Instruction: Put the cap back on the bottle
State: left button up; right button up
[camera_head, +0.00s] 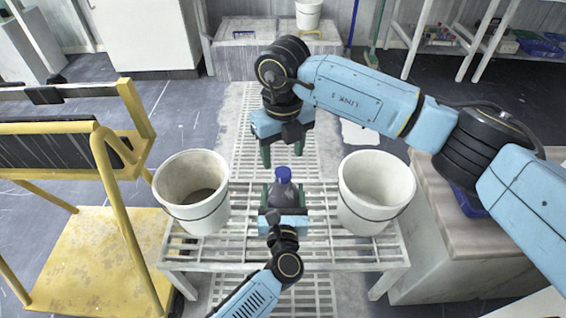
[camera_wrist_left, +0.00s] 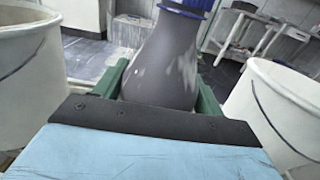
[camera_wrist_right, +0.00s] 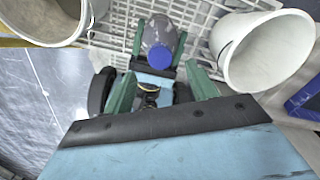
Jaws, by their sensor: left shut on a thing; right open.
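A dark grey bottle (camera_head: 285,195) stands upright over the slatted rack, its body wide and its neck narrow. The blue cap (camera_head: 283,174) shows at the top of the bottle; whether it is fully seated cannot be told. My left gripper (camera_head: 283,197) is shut on the bottle's body, with a green finger on each side in the left wrist view (camera_wrist_left: 162,85). My right gripper (camera_head: 282,160) is open and empty, pointing down just behind and above the cap. In the right wrist view the cap (camera_wrist_right: 159,57) shows between its spread green fingers. The bottle's base is hidden.
A white bucket (camera_head: 190,212) stands left of the bottle and another white bucket (camera_head: 376,212) stands right, both on the rack (camera_head: 330,247). A yellow metal frame (camera_head: 115,200) is at the left. A pale stone block (camera_head: 450,250) is at the right.

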pick_arm(q)
jog(key=o, duration=1.9)
jog(key=shift+o, duration=0.2)
pick_arm(e)
notch_tip(320, 180, up, 7)
pick_arm(q)
jog(key=shift+s, duration=0.1)
jog(key=s+p, duration=0.3)
jog(key=s, duration=1)
pick_arm(e)
notch_tip(320, 180, up, 3)
jog(key=shift+r, duration=0.2)
pick_arm(q)
jog(key=shift+s, duration=0.1)
